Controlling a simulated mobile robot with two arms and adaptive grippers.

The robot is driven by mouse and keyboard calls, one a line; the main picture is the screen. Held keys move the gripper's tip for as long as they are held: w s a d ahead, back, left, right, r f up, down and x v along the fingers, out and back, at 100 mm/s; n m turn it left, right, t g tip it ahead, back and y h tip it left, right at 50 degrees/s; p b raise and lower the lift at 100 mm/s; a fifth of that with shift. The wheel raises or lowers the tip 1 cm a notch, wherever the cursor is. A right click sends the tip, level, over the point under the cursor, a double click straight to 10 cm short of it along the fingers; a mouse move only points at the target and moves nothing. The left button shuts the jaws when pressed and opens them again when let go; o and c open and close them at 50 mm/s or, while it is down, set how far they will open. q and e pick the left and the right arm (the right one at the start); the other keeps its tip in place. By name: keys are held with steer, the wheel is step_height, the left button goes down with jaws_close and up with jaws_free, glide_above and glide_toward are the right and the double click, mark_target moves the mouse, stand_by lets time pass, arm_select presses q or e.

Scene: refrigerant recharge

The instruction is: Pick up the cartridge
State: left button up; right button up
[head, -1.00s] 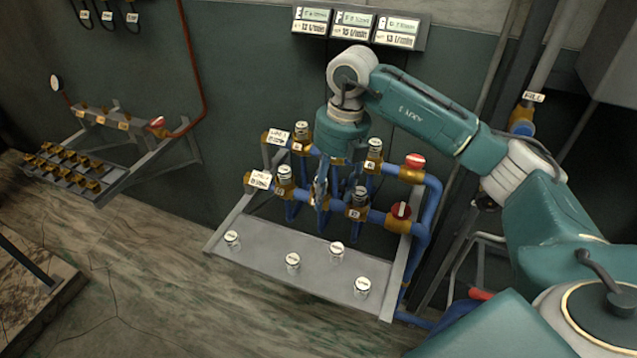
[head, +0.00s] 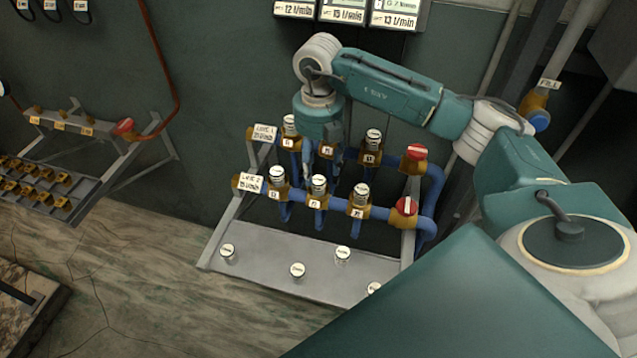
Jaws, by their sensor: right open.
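Several cartridges with pale round caps are in view. In the pipe rack, a front row holds a left cartridge (head: 278,176), a middle cartridge (head: 318,186) and a right cartridge (head: 361,194). The back row shows a left cartridge (head: 290,126) and a right cartridge (head: 373,141). More small capped cartridges (head: 228,252) stand on the grey shelf (head: 262,270) below. My right gripper (head: 318,166) points down at the middle of the back row, behind the front middle cartridge. It is open; its fingertips are partly hidden. My left gripper is not in view.
Blue pipes (head: 428,205) with a red upper valve (head: 417,153) and a red lower valve (head: 406,206) close the rack's right side. Displays (head: 345,12) hang on the wall above. A second rack (head: 75,190) stands at the left.

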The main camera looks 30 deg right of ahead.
mark_target(318, 180)
steer(key=shift+w+f+p, duration=0.1)
steer(key=shift+f+p, duration=0.2)
steer(key=shift+f, duration=0.1)
step_height(318, 180, down, 4)
steer(key=shift+w+d+f+p, duration=0.1)
steer(key=shift+w+f+p, duration=0.1)
steer(key=shift+p, duration=0.9)
steer(key=shift+f, duration=0.15)
steer(key=c, duration=0.8)
jaws_close()
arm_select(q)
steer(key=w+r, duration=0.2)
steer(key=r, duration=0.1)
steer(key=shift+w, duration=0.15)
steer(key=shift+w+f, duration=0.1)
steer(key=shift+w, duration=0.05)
